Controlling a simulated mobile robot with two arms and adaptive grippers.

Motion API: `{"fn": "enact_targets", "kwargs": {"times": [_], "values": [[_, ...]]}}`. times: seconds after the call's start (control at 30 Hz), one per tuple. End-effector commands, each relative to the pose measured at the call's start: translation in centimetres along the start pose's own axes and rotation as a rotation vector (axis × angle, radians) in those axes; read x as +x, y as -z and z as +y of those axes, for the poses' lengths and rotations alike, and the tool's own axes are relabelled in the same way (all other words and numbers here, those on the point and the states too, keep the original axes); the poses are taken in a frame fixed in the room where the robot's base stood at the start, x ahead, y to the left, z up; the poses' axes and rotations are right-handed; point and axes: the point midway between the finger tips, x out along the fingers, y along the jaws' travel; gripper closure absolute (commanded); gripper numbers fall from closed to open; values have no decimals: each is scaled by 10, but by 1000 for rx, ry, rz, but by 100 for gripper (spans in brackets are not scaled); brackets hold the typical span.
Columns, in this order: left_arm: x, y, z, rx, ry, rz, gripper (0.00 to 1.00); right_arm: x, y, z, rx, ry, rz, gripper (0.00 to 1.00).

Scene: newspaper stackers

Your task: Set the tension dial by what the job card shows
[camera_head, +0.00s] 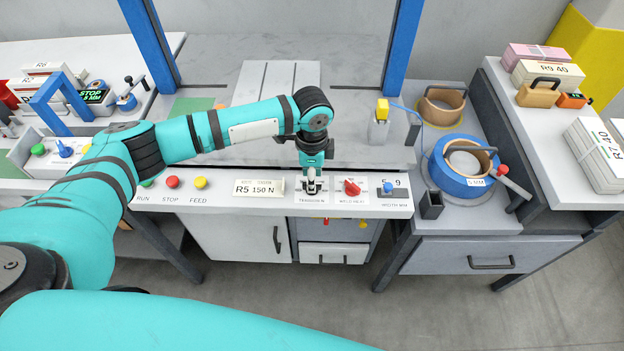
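The job card (259,188) is a pale plate on the front panel and reads R5 150 N. The tension dial sits right of it, above a label (312,201) that seems to read TENSION N. My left gripper (312,188) points down over the dial and hides most of it, so the dial's setting cannot be read. Whether the fingers are closed on the dial or only around it is too small to tell. My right gripper is not in view; a teal arm link crosses the bottom of the picture.
Beside the dial are a red weld heat knob (352,188) and a blue width knob (388,188). Red (172,182) and yellow (200,182) buttons lie left of the card. A blue strap reel (462,165) stands right. The blue frame posts rise behind the panel.

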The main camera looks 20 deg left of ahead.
Motion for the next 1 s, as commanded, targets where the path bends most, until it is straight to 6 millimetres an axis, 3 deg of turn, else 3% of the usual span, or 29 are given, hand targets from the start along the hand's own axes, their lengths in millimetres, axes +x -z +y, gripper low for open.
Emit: {"fn": "enact_targets", "kwargs": {"times": [0.2, 0.5, 0.8, 1.0], "values": [[20, 0, 0, -1, 1, 0, 64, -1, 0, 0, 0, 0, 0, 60], [23, 0, 0, 0, 1, 0, 64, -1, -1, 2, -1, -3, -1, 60], [23, 0, 0, 0, 1, 1, 100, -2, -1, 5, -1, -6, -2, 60], [22, 0, 0, -1, 1, 1, 100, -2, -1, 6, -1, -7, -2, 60]]}}
